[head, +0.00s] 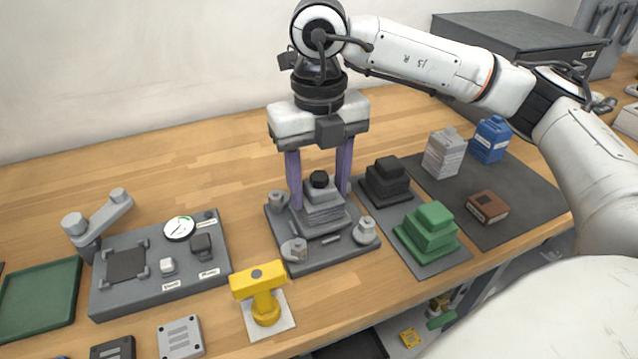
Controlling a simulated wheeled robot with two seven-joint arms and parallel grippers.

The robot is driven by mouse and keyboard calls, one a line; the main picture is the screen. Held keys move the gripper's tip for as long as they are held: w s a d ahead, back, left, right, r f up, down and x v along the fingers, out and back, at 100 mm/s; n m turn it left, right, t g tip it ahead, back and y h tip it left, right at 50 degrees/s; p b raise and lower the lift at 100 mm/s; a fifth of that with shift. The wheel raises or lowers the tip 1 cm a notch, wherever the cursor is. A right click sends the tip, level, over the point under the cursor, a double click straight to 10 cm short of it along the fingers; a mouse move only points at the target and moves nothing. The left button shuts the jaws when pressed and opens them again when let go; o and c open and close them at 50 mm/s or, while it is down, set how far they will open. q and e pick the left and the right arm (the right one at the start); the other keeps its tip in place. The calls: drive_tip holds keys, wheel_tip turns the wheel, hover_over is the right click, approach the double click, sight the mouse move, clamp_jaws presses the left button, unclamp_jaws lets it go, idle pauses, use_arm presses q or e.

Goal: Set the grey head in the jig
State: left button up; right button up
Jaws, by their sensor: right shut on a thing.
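The grey head (323,213) is a stepped grey block with a black knob on top. It sits between the corner posts of the dark grey jig (325,258), near the middle of the table. My right gripper (320,185) reaches down from above with its two purple fingers on either side of the grey head, shut on it. Whether the head rests fully on the jig's base cannot be told. My left gripper is not in view.
A black head (387,182) and a green head (428,232) stand on a mat to the right. A yellow T-shaped tool (262,290) stands in front of the jig. A gauge panel (160,275) lies left. Bare wood lies behind the jig.

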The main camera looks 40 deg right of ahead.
drive_tip(key=shift+f+b, duration=0.65)
drive_tip(key=shift+b, duration=0.05)
idle(1.3)
drive_tip(key=o, duration=2)
drive_tip(key=shift+r+p, duration=2.5)
drive_tip(key=shift+r, duration=1)
